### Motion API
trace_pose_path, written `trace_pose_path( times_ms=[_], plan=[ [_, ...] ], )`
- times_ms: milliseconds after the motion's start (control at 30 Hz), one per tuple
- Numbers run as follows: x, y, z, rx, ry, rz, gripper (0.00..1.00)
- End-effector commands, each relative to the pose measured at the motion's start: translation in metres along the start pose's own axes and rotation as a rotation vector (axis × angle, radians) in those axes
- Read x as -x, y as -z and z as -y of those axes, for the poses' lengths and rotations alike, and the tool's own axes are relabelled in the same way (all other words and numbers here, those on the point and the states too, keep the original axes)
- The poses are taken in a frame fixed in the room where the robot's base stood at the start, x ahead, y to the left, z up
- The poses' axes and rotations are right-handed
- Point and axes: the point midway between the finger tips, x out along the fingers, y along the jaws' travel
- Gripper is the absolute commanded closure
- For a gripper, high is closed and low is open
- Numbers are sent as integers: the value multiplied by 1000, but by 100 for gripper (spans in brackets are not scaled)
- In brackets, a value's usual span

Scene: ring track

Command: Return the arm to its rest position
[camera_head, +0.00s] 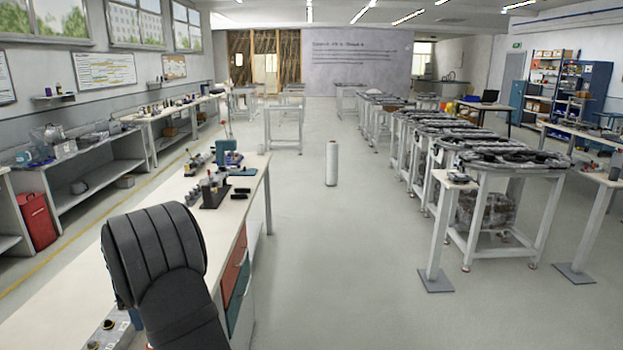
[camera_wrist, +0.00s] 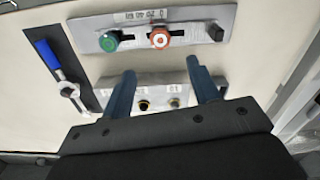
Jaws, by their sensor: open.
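My gripper (camera_wrist: 161,66) shows in the wrist view with its two blue-grey fingers spread apart. The fingers are open and nothing is clamped between them. Below or behind them is a light metal block (camera_wrist: 160,92) with two small round brass-coloured fittings. I cannot tell how far the fingertips are from the block. The gripper cannot be made out in the head view.
In the wrist view, a metal panel (camera_wrist: 195,36) with green and orange-red knobs and a blue-handled tool (camera_wrist: 48,55) lie around the fingers. In the head view, a bench (camera_head: 75,290) carries small fixtures; open floor (camera_head: 300,235) lies to its right.

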Motion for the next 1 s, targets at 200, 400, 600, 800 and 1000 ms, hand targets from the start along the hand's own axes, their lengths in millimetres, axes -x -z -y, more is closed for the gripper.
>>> trace_pose_path(
  times_ms=[200, 400, 600, 800, 1000],
  plan=[
    [-46, 0, 1, 0, 3, 2, 45],
    [-86, 0, 1, 0, 2, 1, 45],
    [-111, 0, 0, -51, -2, -2, 45],
    [-110, 0, 0, -218, -2, -2, 45],
    [-110, 0, 0, -383, -1, -2, 45]
  ],
)
